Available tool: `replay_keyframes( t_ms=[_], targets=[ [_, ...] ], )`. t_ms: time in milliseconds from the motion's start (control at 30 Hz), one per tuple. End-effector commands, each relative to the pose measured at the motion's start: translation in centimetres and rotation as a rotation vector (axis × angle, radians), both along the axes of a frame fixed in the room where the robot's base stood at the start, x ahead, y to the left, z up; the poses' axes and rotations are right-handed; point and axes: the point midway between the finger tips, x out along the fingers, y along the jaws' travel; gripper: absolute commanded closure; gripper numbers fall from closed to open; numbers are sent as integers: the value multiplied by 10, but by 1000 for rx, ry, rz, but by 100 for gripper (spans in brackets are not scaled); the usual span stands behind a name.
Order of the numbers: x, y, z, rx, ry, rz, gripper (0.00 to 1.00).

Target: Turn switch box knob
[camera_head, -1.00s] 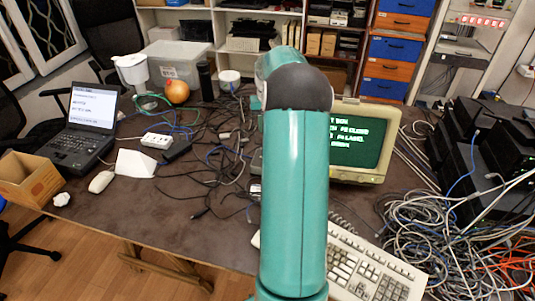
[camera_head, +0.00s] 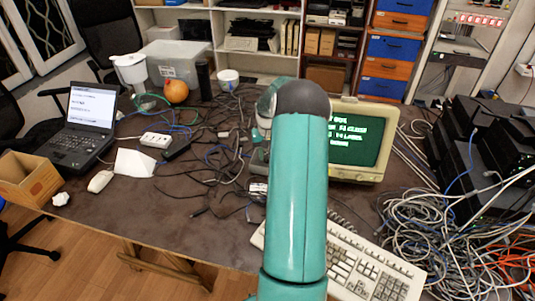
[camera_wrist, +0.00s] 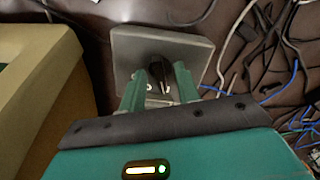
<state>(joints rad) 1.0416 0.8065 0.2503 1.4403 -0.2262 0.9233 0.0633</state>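The switch box (camera_wrist: 190,50) is a grey, squarish box in the upper middle of the wrist view. Its dark knob (camera_wrist: 157,73) shows in front of it, between the two fingers of my gripper (camera_wrist: 159,76). The teal fingers stand apart, one on each side of the knob. A gap shows between the knob and the right finger; contact on the left is unclear. In the head view my arm and the monitor hide most of the box, and the gripper's fingers cannot be made out.
A beige monitor (camera_head: 393,150) stands right of my arm and fills the left edge of the wrist view. A keyboard (camera_head: 365,262) lies in front of it. Loose cables (camera_head: 225,160) cover the table middle. A laptop (camera_head: 85,125) and a cardboard box (camera_head: 28,180) are at left.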

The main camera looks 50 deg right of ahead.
Motion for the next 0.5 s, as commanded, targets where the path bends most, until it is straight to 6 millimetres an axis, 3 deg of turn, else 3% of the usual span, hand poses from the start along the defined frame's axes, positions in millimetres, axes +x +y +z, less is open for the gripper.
replay_keyframes(
  t_ms=[233,400,500],
  targets=[
    [0,0,-1,0,0,0,68],
    [0,0,-1,0,0,0,100],
    [0,0,-1,0,0,0,100]
  ],
)
